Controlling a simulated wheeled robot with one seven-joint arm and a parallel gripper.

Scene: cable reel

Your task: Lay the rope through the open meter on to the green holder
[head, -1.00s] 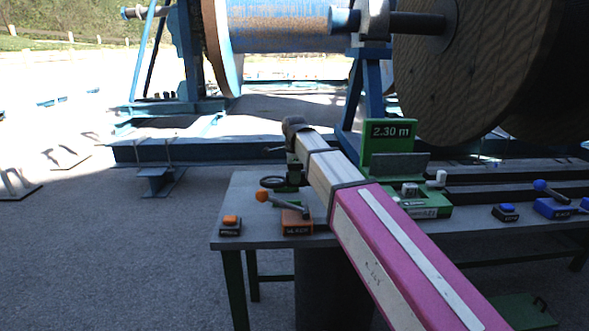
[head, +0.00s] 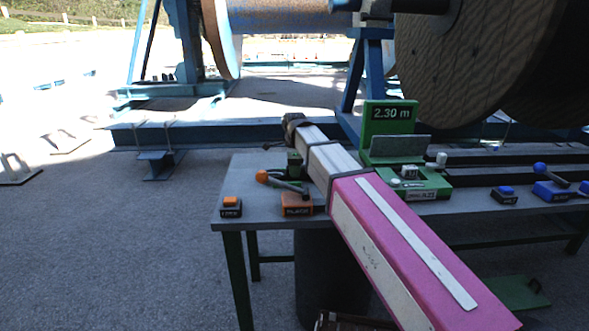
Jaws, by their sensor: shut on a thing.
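My arm reaches in from the lower right, and its dark end with my gripper (head: 292,123) is over the bench's left end. The fingertips are hard to make out. My gripper is shut, but the rope in it cannot be made out clearly. A small green holder (head: 294,161) stands just below the arm's end, partly covered by it. The green meter (head: 392,114) reads "2.30 m" and stands right of the arm. Its grey plate (head: 400,147) stands upright behind a green base (head: 424,188) with white knobs.
Wooden reels on a blue frame (head: 220,133) stand behind. Open ground lies left of the bench.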

